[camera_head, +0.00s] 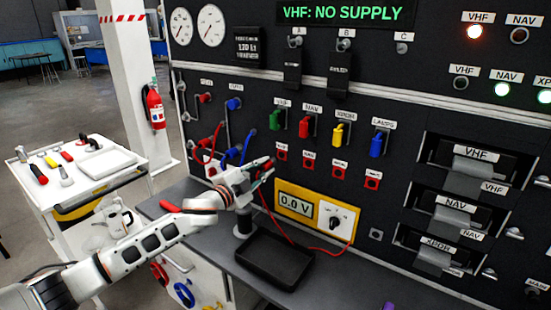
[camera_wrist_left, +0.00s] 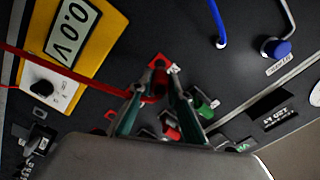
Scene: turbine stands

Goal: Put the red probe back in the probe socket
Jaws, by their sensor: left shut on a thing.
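My left gripper (camera_head: 268,167) reaches the black panel just below the row of coloured switches. It is shut on the red probe, which shows between the fingers in the left wrist view (camera_wrist_left: 159,80). The probe's tip is close to a red square test point (camera_head: 281,155) under the green switch; I cannot tell whether it touches. A red cable (camera_head: 279,228) runs from the probe past the yellow meter (camera_head: 294,204), which reads 0.0 V. A small grey square fitting (camera_head: 376,234) sits right of the meter; I cannot tell whether it is the probe socket. My right gripper is not in view.
A black tray (camera_head: 264,262) lies on the grey bench below the meter. Other red test points (camera_head: 339,174) and switches (camera_head: 378,143) line the panel. Red and blue cables (camera_head: 234,153) hang left of the gripper. A tool cart (camera_head: 65,194) stands at the left.

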